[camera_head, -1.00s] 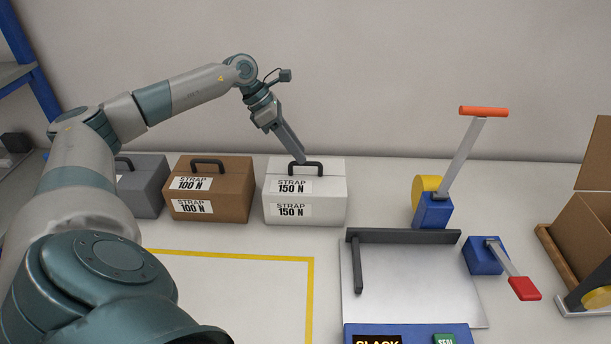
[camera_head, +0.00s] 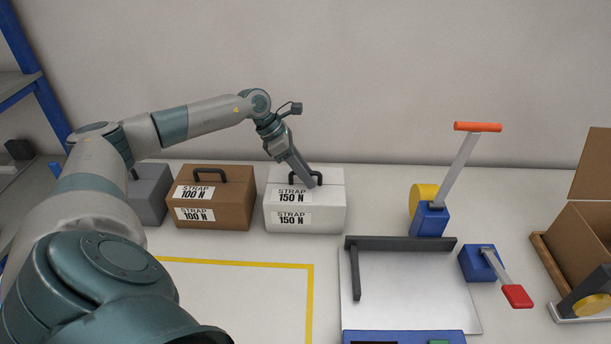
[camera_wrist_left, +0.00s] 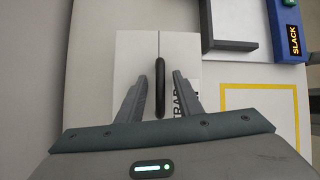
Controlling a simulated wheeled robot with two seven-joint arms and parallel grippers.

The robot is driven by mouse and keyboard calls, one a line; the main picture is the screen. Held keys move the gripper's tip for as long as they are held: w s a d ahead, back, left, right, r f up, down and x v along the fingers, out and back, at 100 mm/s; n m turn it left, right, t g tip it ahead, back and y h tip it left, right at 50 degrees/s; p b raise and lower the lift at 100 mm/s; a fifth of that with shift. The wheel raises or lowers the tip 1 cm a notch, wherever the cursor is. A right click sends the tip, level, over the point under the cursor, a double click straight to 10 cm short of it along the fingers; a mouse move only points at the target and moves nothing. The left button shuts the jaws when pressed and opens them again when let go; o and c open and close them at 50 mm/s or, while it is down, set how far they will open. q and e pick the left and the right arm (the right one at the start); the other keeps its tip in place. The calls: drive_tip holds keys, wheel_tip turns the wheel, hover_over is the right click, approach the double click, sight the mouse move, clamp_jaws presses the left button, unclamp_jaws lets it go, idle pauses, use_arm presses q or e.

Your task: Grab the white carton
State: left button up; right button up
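The white carton (camera_head: 328,212) stands at the back of the table, with a black handle on top and labels reading STRAP 150 N. My left gripper (camera_head: 309,184) is at the carton's top, its fingers beside the handle. In the left wrist view, the black handle (camera_wrist_left: 160,88) lies between the two spread fingers of the left gripper (camera_wrist_left: 160,90), with a gap on each side. The carton's white top (camera_wrist_left: 134,50) shows beneath. My right gripper is not in view.
A brown carton (camera_head: 212,205) stands just left of the white one, with a grey carton (camera_head: 150,203) beyond it. A yellow-outlined area (camera_head: 310,300) lies in front. To the right are a metal plate (camera_head: 410,285), a blue lever tool (camera_head: 430,220) and an open cardboard box (camera_head: 585,235).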

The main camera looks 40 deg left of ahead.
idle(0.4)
use_arm(q)
clamp_jaws()
drive_tip(key=shift+a, duration=0.1)
idle(1.1)
drive_tip(key=shift+w+r, duration=0.1)
drive_tip(key=shift+w, duration=0.05)
